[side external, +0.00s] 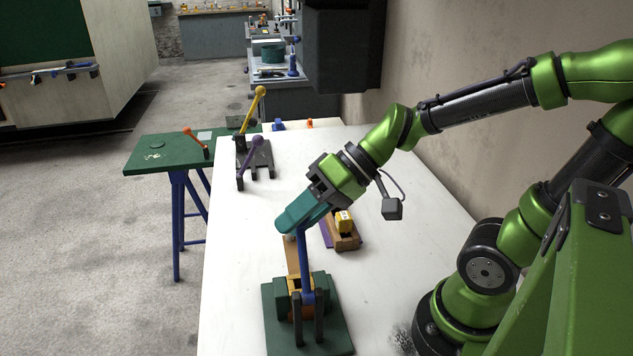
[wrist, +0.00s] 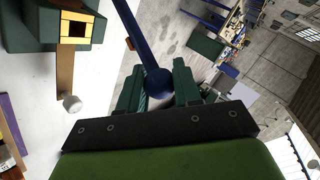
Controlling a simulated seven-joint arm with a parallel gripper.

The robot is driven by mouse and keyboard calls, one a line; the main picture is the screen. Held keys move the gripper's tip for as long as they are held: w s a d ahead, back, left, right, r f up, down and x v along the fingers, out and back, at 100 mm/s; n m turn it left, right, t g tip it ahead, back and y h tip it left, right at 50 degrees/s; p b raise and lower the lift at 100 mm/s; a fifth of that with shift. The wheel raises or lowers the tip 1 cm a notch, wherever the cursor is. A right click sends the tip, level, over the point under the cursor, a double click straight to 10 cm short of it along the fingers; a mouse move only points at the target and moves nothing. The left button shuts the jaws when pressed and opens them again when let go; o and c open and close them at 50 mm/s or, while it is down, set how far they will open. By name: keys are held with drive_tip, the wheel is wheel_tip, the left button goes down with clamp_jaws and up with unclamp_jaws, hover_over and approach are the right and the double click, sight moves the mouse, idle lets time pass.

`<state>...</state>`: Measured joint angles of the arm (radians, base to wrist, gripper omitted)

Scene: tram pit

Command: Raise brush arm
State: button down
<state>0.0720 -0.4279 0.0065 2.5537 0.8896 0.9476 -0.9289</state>
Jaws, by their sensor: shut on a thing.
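A green base (side external: 330,318) stands on the white table, with an orange-yellow block and dark uprights on it. A blue arm (side external: 305,262) rises from it, close to upright. In the wrist view the blue arm (wrist: 132,35) ends in a blue ball (wrist: 158,82) between my teal fingers. My gripper (side external: 292,220) is shut on this ball end, and its fingers hide the top of the arm in the side view. A tan bar (side external: 291,256) also reaches out from the base; in the wrist view it has a pale knob (wrist: 71,103) at its end. Which part is the brush is unclear.
A wooden holder (side external: 347,244) with a yellow block (side external: 344,222) stands just right of my gripper. A dark stand (side external: 262,158) with a purple lever and a yellow lever is farther back. A green bench (side external: 165,153) stands left. The table's left front is clear.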

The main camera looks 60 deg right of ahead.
drive_tip(key=shift+s+a+r, duration=0.1)
drive_tip(key=shift+a+r, duration=0.05)
drive_tip(key=shift+r, duration=0.1)
idle(0.3)
drive_tip(key=c, duration=0.8)
unclamp_jaws()
drive_tip(key=shift+f, duration=0.1)
drive_tip(key=v, duration=1.7)
drive_tip(key=shift+s+a, duration=0.15)
drive_tip(key=shift+a, duration=0.05)
drive_tip(key=shift+c, duration=0.4)
